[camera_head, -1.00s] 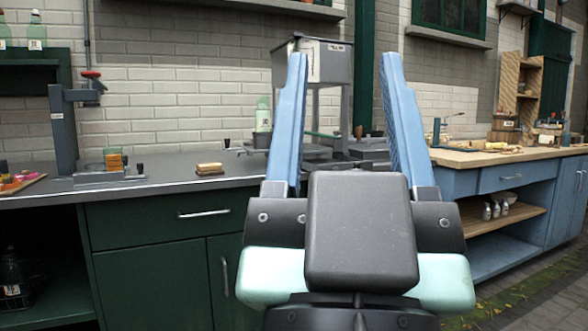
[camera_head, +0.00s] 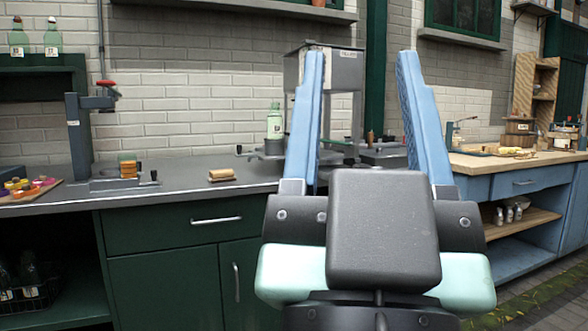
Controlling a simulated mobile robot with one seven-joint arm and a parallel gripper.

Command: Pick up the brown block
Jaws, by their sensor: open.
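A small tan-brown block (camera_head: 222,175) lies on the grey counter, left of my gripper, near the counter's front edge. My gripper (camera_head: 363,62) is large in the foreground, its two blue fingers pointing up and spread wide. It is open with nothing between the fingers, and it is apart from the block. Another small brown-orange piece (camera_head: 128,169) sits in the grey press device further left. I cannot tell which of the two is the brown block.
The grey counter (camera_head: 180,172) runs over green cabinets (camera_head: 165,285). A grey press (camera_head: 80,135) stands at left, beside a board with colourful pieces (camera_head: 25,188). A green bottle (camera_head: 274,122) stands behind. A blue workbench (camera_head: 515,183) is at right.

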